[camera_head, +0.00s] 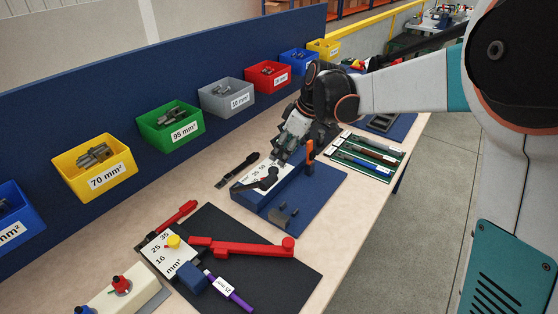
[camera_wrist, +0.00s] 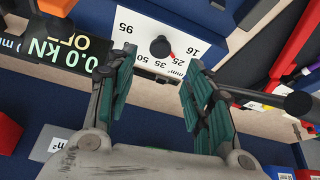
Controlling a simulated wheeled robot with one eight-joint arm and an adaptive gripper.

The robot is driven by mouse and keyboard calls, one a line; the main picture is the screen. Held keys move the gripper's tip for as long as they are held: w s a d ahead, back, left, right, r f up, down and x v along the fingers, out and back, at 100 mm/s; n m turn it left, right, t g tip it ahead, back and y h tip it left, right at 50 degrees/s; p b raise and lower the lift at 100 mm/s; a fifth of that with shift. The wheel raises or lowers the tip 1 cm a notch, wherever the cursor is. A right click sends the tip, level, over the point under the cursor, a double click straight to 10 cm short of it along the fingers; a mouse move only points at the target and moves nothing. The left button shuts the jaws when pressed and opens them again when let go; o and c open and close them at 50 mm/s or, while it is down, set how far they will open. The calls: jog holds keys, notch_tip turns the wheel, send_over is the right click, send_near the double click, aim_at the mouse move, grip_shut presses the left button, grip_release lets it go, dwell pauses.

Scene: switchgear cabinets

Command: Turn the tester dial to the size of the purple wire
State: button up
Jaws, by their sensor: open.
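The tester (camera_head: 285,188) is a blue block on a blue mat, with a white dial plate and a black knob. In the wrist view its white dial plate (camera_wrist: 185,25) carries sizes from 16 to 95 around the black knob (camera_wrist: 160,47). The knob's red pointer faces lower right, around 25 or 16; I cannot tell exactly. My gripper (camera_wrist: 158,80) is open and empty, its fingers on either side below the knob, apart from it. It hangs over the tester in the head view (camera_head: 291,143). The purple wire (camera_head: 240,299) lies at the front; its label seems to read 25.
Size-labelled bins line the blue back panel, including a green 95 bin (camera_head: 170,125). A wire tray (camera_head: 365,155) lies right of the tester.

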jog(key=shift+v, duration=2)
